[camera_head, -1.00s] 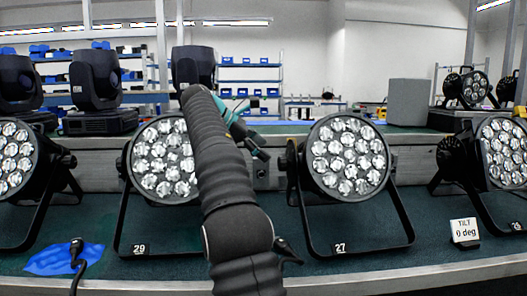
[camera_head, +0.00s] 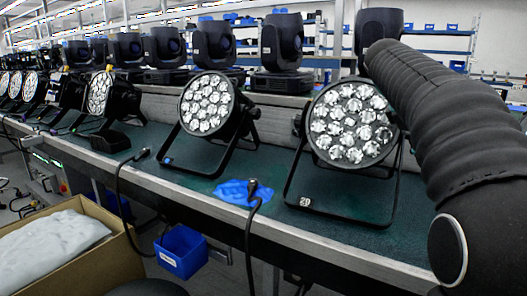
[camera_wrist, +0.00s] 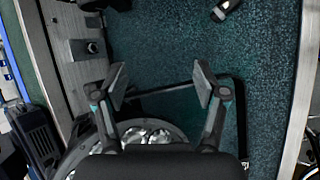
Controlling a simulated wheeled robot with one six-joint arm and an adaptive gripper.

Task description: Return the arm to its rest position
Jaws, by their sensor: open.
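My gripper (camera_wrist: 160,85) is open in the wrist view, with its two fingers well apart and nothing between them. Below it, a par can (camera_wrist: 160,133) shows its lens face partly hidden behind the gripper body, with its black bracket on the green bench. In the head view my dark ribbed arm fills the right side, and my gripper is out of that picture. A par can numbered 29 (camera_head: 350,125) stands upright on its bracket just left of my arm. Another par can (camera_head: 206,103) stands further left.
The green bench (camera_head: 270,180) carries a blue cloth (camera_head: 240,192) and a black cable plug (camera_head: 253,188). Moving-head lights (camera_head: 282,42) line the back. A cardboard box (camera_head: 65,240) and blue bin (camera_head: 182,250) sit in front of the bench. Bare bench surface (camera_wrist: 250,50) lies at right in the wrist view.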

